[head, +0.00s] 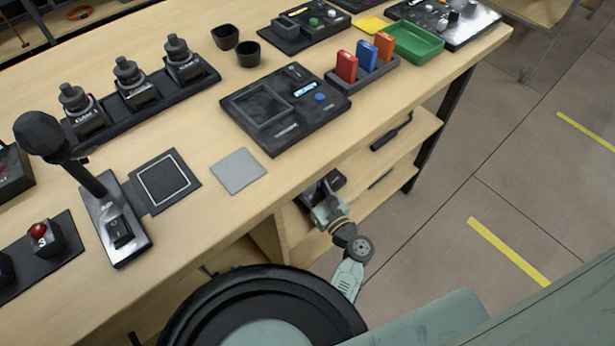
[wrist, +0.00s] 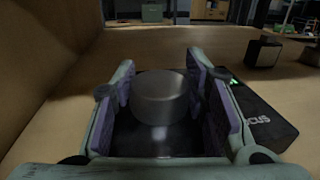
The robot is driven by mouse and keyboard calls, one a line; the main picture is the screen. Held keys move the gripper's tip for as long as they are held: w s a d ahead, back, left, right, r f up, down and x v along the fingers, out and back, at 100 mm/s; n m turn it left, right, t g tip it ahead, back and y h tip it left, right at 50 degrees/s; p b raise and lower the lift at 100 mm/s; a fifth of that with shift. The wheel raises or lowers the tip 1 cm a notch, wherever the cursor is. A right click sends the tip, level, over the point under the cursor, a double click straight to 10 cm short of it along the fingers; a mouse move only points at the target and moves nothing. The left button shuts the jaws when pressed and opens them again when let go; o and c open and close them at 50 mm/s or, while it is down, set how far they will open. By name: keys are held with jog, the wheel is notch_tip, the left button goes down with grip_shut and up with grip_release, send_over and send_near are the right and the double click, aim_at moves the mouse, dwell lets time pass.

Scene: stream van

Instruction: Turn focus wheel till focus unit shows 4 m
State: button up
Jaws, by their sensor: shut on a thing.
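The focus wheel (wrist: 160,98) is a smooth grey round knob standing on the dark focus unit (wrist: 258,123), marked "...CUS". My gripper (wrist: 163,88) is around the wheel, with one purple-padded finger on each side, shut on it. A small green lit display (wrist: 234,82) on the unit is partly behind the right finger, and its reading cannot be made out. In the head view the focus unit (head: 327,182) is a dark box on the shelf under the tabletop, and my gripper (head: 322,204) is at it. The wheel is hidden there.
The wooden shelf (head: 412,135) is open towards the floor on the right. The tabletop (head: 205,205) overhangs it. A small dark block (wrist: 263,51) stands behind the unit at right in the wrist view. A wooden wall (wrist: 45,55) rises close on the left.

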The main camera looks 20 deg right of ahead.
jog(key=shift+m+h, duration=0.4)
jog(key=shift+h, duration=0.2)
jog(key=o, duration=1.2)
jog(key=shift+c, duration=0.2)
jog(key=shift+f+n+y, duration=0.1)
jog(key=shift+n+y, duration=0.2)
jog(key=shift+y, duration=0.2)
